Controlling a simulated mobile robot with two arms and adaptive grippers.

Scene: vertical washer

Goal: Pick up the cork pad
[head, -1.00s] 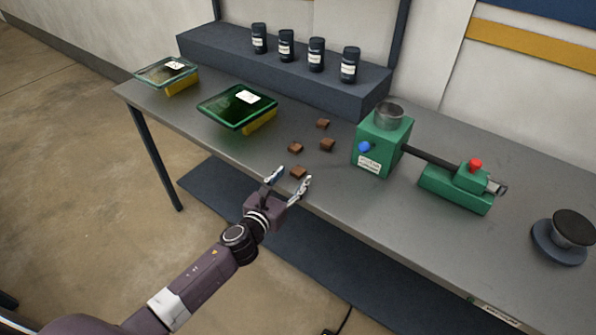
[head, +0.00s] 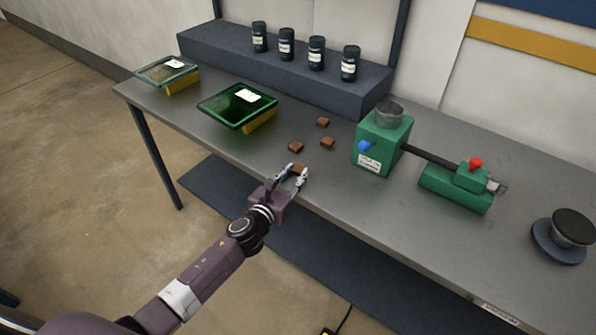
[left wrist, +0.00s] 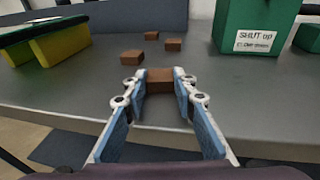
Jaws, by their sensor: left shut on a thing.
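Several small brown cork pads are on the grey table. Three lie loose: one at the left (head: 296,146), one at the back (head: 322,122) and one at the right (head: 328,143). They also show behind the fingers in the left wrist view. My left gripper (head: 294,172) is at the table's front edge, shut on the nearest cork pad (left wrist: 160,80). That pad sits between the two fingertips, low at the table surface; I cannot tell whether it still touches the table. My right gripper is not in view.
A green machine (head: 384,140) with a blue knob stands right of the pads, with a green lever unit (head: 455,190) beside it. Green trays (head: 237,105) stand at the left. Black canisters (head: 316,54) line a raised shelf behind.

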